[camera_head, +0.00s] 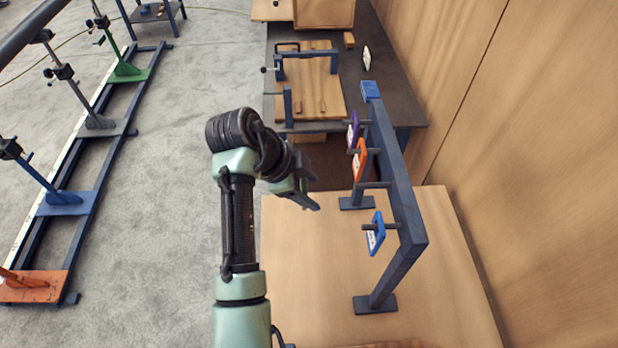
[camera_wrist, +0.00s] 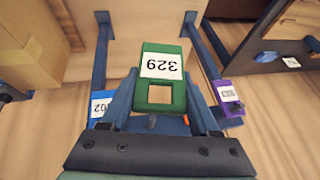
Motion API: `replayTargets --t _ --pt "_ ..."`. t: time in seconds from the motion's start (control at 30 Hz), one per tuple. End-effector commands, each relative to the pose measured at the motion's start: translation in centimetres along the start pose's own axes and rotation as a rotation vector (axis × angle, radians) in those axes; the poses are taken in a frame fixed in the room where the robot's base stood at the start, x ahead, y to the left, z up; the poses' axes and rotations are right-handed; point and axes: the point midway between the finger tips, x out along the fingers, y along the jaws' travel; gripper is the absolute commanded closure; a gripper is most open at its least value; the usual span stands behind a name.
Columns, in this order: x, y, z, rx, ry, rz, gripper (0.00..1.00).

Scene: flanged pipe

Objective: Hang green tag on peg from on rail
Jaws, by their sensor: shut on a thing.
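The green tag (camera_wrist: 160,66) is in the wrist view, with a white label reading 329 and a square hole. My gripper (camera_head: 306,200) is shut on it, one finger along each side. In the head view my gripper is left of the blue-grey rail (camera_head: 398,180), and the green tag cannot be made out there. The rail has several pegs pointing left. A bare peg (camera_head: 372,185) lies between the orange tag (camera_head: 360,160) and the blue tag (camera_head: 376,232). The purple tag (camera_head: 353,131) hangs farther back. The green tag is apart from the pegs.
The rail stands on a wooden table (camera_head: 300,290) beside a wooden wall (camera_head: 540,170). A dark bench (camera_head: 390,90) with a board and clamp frame is behind. A cardboard box (camera_wrist: 30,45) shows in the wrist view. Coloured pipe stands (camera_head: 70,200) are on the floor at left.

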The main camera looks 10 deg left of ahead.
Motion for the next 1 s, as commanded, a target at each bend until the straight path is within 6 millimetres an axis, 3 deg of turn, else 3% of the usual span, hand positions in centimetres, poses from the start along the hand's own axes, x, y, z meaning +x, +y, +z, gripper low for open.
replayTargets --t 1.0 --pt "1.9 -0.1 -3.9 0.013 0.002 0.004 0.91"
